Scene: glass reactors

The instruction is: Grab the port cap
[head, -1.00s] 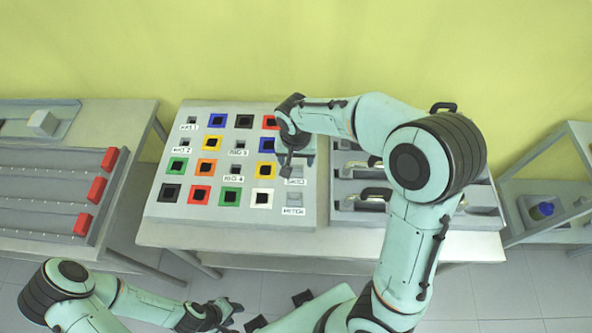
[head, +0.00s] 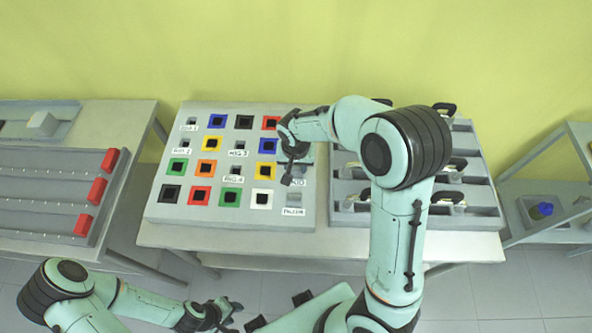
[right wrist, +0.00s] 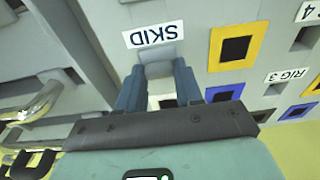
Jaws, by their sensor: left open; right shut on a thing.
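The port cap (right wrist: 158,70) is a small grey block at the panel slot beside the SKID label, in the right wrist view. My right gripper (right wrist: 158,84) has its two blue-grey fingers on either side of it and is shut on it. I cannot tell whether the cap is still seated in its slot. In the head view my right gripper (head: 289,177) is over the right edge of the panel, and the hand hides the cap. My left gripper (head: 228,311) is open and empty, low in the head view, away from the panel.
The sloped panel (head: 160,213) has several coloured square sockets and labels. Another grey block (head: 294,199) sits just below the right gripper. A grey rack (head: 345,219) with black handles stands to the right. A bench with red blocks (head: 95,191) is at left.

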